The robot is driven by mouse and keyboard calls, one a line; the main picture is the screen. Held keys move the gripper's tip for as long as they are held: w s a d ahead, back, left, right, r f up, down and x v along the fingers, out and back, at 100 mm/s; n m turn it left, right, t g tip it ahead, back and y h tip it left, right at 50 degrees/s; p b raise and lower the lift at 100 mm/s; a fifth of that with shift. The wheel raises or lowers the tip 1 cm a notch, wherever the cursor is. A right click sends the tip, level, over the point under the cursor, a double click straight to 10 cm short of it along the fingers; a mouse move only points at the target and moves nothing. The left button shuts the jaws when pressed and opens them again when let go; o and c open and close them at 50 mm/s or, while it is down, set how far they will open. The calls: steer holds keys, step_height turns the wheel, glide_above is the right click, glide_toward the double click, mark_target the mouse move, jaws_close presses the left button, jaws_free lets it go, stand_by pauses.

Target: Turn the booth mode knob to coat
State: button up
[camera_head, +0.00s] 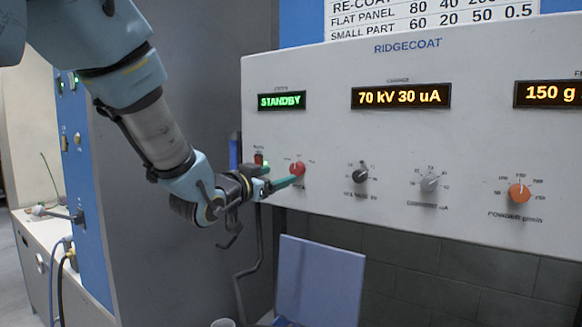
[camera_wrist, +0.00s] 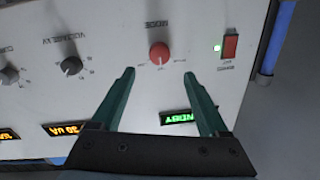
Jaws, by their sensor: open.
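The red mode knob (camera_head: 297,169) is at the left of the white RIDGECOAT control panel (camera_head: 400,130). It also shows in the wrist view (camera_wrist: 159,54), under the word MODE, with small position labels too blurred to read. My gripper (camera_head: 294,181) has green fingers and is at the knob in the head view. In the wrist view my gripper (camera_wrist: 158,73) is open, with the knob between and just beyond the two fingertips. I cannot tell whether a finger touches it. The green display (camera_head: 282,101) reads STANDBY.
A black knob (camera_head: 360,173), a grey knob (camera_head: 430,183) and an orange knob (camera_head: 519,193) sit to the right on the panel. A red switch (camera_wrist: 230,46) with a green light is beside the mode knob. A pale board (camera_head: 320,280) stands below.

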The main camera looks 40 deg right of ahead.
mark_target(295, 170)
steer(key=p+x, duration=0.3)
steer(key=x, duration=0.4)
steer(key=shift+w+d+f, duration=0.1)
steer(key=shift+d, duration=0.5)
jaws_close()
